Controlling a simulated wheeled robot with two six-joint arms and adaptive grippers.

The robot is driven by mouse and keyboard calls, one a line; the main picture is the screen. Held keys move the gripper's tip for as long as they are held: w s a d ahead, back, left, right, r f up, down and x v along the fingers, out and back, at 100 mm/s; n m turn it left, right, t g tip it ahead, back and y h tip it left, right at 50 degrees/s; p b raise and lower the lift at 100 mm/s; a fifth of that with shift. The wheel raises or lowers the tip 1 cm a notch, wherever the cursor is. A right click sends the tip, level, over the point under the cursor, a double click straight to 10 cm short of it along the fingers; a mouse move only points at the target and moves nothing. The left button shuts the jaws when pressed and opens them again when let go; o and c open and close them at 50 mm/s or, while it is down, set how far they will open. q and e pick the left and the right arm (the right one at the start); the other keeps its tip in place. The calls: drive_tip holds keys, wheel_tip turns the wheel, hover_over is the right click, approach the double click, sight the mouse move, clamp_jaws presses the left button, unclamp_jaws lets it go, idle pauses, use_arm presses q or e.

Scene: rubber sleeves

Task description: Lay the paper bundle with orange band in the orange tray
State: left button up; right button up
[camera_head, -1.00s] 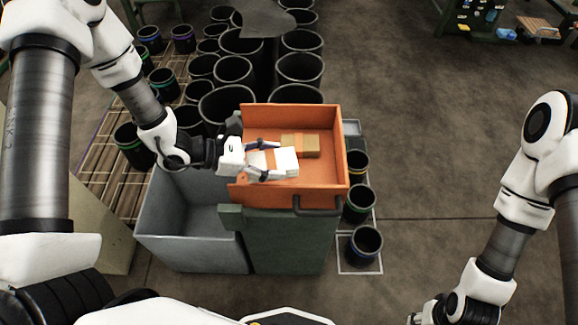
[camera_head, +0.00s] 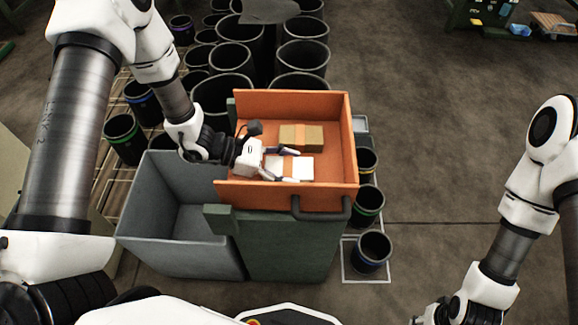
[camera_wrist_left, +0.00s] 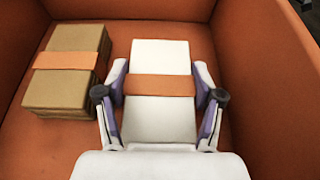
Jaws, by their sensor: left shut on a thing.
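The white paper bundle with an orange band (camera_head: 297,168) is inside the orange tray (camera_head: 353,150), low over its floor or on it; I cannot tell whether it touches. My left gripper (camera_head: 284,165) is shut on the bundle, one finger on each long side. In the left wrist view the bundle (camera_wrist_left: 160,110) lies between the two fingers (camera_wrist_left: 160,97), with its orange band across the middle. My right gripper (camera_head: 428,318) is only partly seen at the bottom edge, and its fingers do not show clearly.
A brown bundle with an orange band (camera_head: 301,137) lies in the tray beside the white one, apart from it. The tray sits on a green stand (camera_head: 290,245). A grey bin (camera_head: 175,225) stands to the left. Several black cylindrical containers (camera_head: 230,58) stand behind and right.

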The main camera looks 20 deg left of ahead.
use_arm(q)
drive_tip(key=shift+s+f, duration=0.1)
drive_tip(key=shift+f, duration=0.05)
drive_tip(key=o, duration=1.2)
drive_tip(key=shift+c, duration=0.2)
drive_tip(key=shift+r, duration=0.35)
drive_tip(key=p+v, duration=0.3)
drive_tip(key=v, duration=0.8)
drive_tip(key=shift+a+r, duration=0.1)
drive_tip(key=shift+a, duration=0.3)
